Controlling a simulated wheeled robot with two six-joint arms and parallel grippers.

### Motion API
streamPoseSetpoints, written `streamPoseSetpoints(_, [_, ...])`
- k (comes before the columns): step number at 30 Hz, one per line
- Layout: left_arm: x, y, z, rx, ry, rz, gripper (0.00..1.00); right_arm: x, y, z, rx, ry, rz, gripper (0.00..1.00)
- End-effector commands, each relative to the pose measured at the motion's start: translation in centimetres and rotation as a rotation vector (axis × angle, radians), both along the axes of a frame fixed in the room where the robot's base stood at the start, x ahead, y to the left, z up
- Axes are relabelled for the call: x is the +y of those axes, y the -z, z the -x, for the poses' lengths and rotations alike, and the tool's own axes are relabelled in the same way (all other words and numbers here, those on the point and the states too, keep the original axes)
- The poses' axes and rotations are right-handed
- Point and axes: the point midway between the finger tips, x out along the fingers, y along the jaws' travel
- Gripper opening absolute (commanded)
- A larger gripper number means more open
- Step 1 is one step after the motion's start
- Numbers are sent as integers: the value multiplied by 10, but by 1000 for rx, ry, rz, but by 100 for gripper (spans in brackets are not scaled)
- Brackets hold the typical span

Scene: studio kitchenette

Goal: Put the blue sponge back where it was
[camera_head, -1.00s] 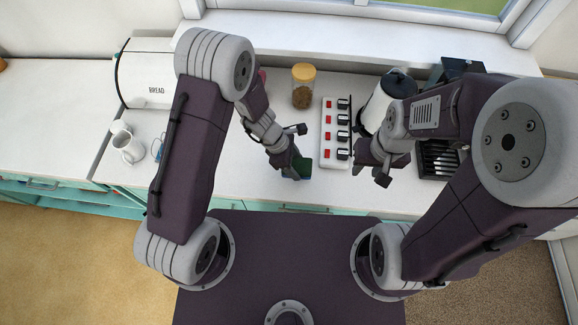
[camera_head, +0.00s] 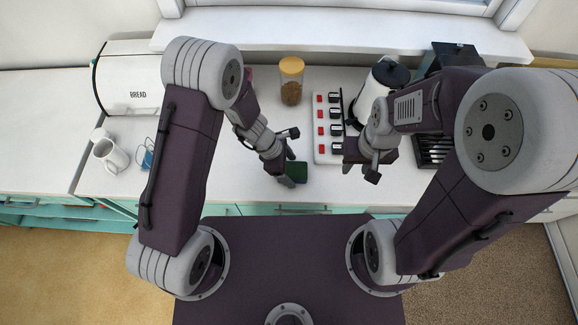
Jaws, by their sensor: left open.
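The sponge (camera_head: 298,172) lies near the front edge of the white counter, left of the power strip. The face I see is dark green; little or no blue shows. My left gripper (camera_head: 289,167) is low over the counter at the sponge's left side, open, with its fingers close to the sponge. Whether they touch it I cannot tell. My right gripper (camera_head: 357,162) is over the counter at the power strip's lower right, apart from the sponge. Its fingers are too unclear to read.
A power strip (camera_head: 321,155) with red switches and black plugs stands right of the sponge. Behind are a jar with a yellow lid (camera_head: 291,90) and a kettle (camera_head: 387,75). A dark rack (camera_head: 432,152) is at right. A bread bin (camera_head: 132,88) and mug (camera_head: 110,155) are at left.

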Motion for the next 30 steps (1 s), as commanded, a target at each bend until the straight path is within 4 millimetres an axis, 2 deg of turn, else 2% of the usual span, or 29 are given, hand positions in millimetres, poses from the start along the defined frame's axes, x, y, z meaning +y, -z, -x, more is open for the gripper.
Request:
streamPoseSetpoints(4, [5,-21,-1,-3,-1,2,79,0,-12,0,0,0,0,36])
streamPoseSetpoints(9, [23,-65,-2,-4,-3,2,79,0,-29,0,0,0,0,36])
streamPoseSetpoints(15, [40,-102,-3,-4,-2,1,79,0,-40,0,0,0,0,36])
streamPoseSetpoints(19, [45,-112,-2,-1,0,1,79,0,-43,0,0,0,0,36])
streamPoseSetpoints(28, [47,-114,-2,-3,6,-2,79,0,-42,0,0,0,0,36])
streamPoseSetpoints(30, [58,-122,3,-49,109,-24,79,0,-42,0,0,0,0,36])
